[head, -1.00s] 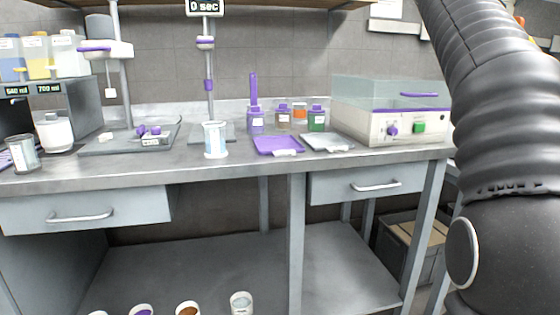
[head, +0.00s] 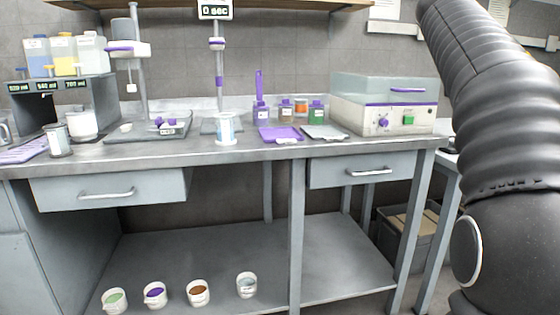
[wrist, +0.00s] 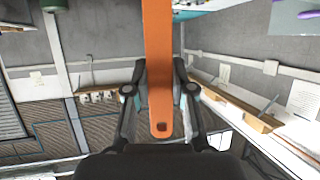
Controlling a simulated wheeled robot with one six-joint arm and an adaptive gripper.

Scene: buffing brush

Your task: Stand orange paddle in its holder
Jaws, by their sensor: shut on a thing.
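The orange paddle (wrist: 158,40) shows in the wrist view, running from the top edge down between my fingers to a rounded end with a small hole. My gripper (wrist: 159,68) is shut on it. Neither the gripper nor the paddle is in the head view. At the back of the bench stand small holders: a purple one (head: 261,113) with a purple handle upright in it, one with an orange part (head: 300,107) and a green one (head: 316,115). From this distance I cannot tell which belongs to the orange paddle.
A purple tray (head: 280,134) and a grey tray (head: 325,132) lie in front of the holders. A clear-lidded machine (head: 385,118) stands to their right, a cup (head: 226,128) to the left. Several small cups, including a brown-filled one (head: 198,291), stand on the lower shelf.

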